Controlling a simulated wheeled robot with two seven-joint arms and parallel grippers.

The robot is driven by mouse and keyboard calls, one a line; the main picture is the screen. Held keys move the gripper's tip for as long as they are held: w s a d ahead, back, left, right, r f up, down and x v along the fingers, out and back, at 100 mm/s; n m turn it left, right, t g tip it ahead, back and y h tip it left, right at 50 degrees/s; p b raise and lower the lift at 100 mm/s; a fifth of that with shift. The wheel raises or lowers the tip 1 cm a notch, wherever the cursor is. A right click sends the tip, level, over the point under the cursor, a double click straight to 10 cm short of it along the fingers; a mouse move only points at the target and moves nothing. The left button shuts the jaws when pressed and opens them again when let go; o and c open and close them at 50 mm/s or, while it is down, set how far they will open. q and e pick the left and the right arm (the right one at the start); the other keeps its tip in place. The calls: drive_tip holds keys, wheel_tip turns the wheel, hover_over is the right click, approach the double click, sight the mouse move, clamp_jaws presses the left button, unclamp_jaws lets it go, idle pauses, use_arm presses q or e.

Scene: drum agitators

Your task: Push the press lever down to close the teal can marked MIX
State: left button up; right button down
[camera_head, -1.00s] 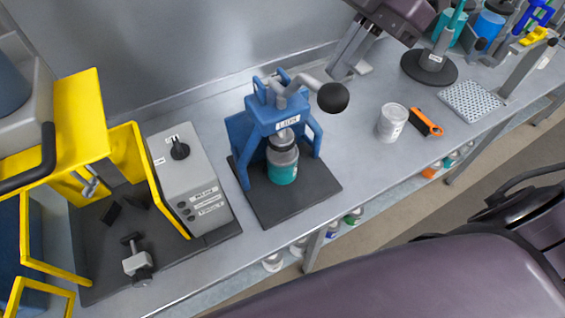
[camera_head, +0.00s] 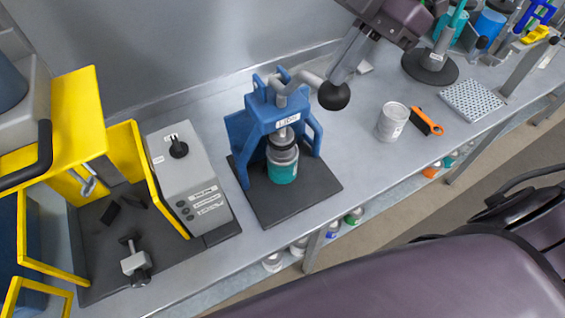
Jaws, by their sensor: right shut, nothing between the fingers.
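The blue lever press (camera_head: 282,112) stands on a dark base plate on the bench, in the middle of the head view. Its grey lever arm points right and ends in a black ball knob (camera_head: 334,95). A teal can (camera_head: 283,170) sits upright under the press, below the grey pressing head; no MIX marking is readable. My right gripper (camera_head: 342,76) comes in from the upper right, shut and empty, its tips just above and behind the knob. I cannot tell whether they touch it. My left gripper is not in view.
A grey control box (camera_head: 188,180) and yellow-framed machine (camera_head: 85,130) stand to the left. A perforated plate (camera_head: 472,101) and round black stand (camera_head: 430,68) are farther right.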

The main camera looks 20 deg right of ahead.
sight(348, 94)
drive_tip(key=shift+s+f, duration=0.1)
drive_tip(key=shift+f, duration=0.3)
drive_tip(key=shift+s+f+b, duration=0.4)
drive_tip(key=shift+f+b, duration=0.45)
drive_tip(key=shift+f, duration=0.15)
drive_tip(key=shift+s+f+b, duration=0.4)
drive_tip(key=shift+f+b, duration=0.3)
drive_tip(key=shift+f, duration=0.15)
drive_tip(key=shift+s+d+f+b, duration=0.1)
drive_tip(key=shift+s+f+b, duration=0.05)
drive_tip(key=shift+f+b, duration=0.3)
drive_tip(key=shift+s+f+b, duration=0.15)
drive_tip(key=shift+f+b, duration=0.15)
drive_tip(key=shift+f, duration=0.35)
